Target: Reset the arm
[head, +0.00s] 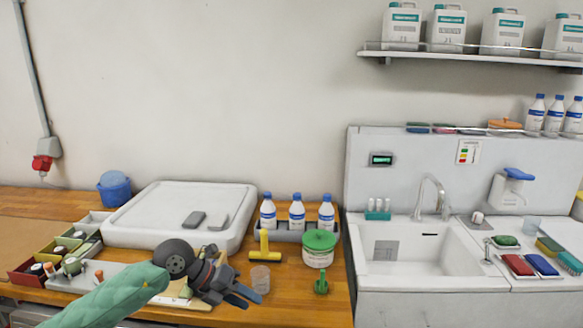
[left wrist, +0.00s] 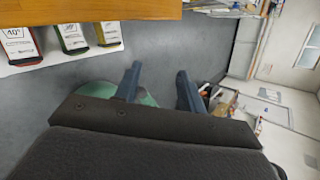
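My left arm, in a green sleeve, reaches in from the lower left of the head view. Its dark left gripper (head: 250,299) is in front of the wooden counter's front part, fingers pointing right and down. In the left wrist view the two blue-grey fingers of the left gripper (left wrist: 159,76) stand apart with nothing between them, over grey floor (left wrist: 180,45). Part of a green round shape (left wrist: 145,98) shows behind the fingers; I cannot tell what it is. My right arm and right gripper are in neither view.
The wooden counter (head: 310,285) bears a white tray (head: 150,235), several bottles, a green-lidded tub (head: 318,250), a clear cup (head: 260,278), a yellow tool (head: 264,246) and a green brush (head: 321,283) near the gripper. A sink (head: 425,262) lies right. Labelled containers (left wrist: 70,38) show in the wrist view.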

